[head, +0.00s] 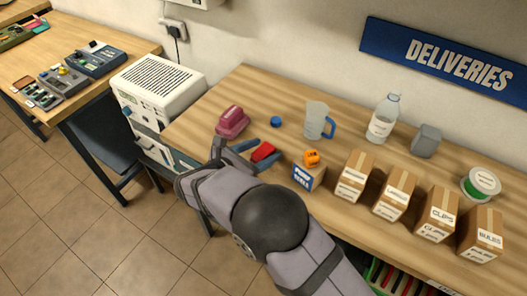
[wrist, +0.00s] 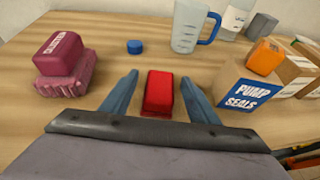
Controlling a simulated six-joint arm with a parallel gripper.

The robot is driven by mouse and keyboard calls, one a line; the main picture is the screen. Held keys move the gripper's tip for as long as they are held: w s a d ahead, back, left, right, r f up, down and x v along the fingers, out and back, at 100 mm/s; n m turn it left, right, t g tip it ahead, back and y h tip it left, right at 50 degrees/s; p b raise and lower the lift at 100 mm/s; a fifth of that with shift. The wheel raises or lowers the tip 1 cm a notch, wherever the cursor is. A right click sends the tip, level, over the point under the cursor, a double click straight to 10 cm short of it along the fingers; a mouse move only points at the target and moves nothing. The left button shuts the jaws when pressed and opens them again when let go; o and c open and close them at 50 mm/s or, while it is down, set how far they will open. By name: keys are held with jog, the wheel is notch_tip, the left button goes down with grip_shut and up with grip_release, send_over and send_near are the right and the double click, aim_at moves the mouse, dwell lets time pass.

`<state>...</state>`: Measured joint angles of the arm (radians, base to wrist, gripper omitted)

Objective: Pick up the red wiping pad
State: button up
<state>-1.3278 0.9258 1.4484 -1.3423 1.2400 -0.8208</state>
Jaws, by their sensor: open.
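The red wiping pad (wrist: 159,92) is a small red block lying on the wooden table. In the wrist view it lies between the two blue fingers of my gripper (wrist: 160,98), with a gap on each side. In the head view the pad (head: 263,152) also shows between the fingers of my gripper (head: 258,153). My gripper is open and holds nothing. The near end of the pad is close to the dark edge of my gripper, and I cannot tell its exact height over the table.
A maroon labelled block (wrist: 63,65) stands to the left and a blue cap (wrist: 134,47) behind. A measuring jug (wrist: 190,27) stands behind right. A PUMP SEALS box (wrist: 247,92) with an orange item (wrist: 265,57) on it is close on the right. Several cartons (head: 393,191) stand beyond it.

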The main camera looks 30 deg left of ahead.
aim_at(264, 150)
jog(key=shift+w+f, duration=0.1)
jog(key=shift+w, duration=0.2)
jog(key=shift+c, duration=0.3)
jog(key=c, duration=1)
notch_tip(264, 150, up, 10)
jog(key=shift+r+b, duration=0.1)
jog(key=shift+b, duration=0.6)
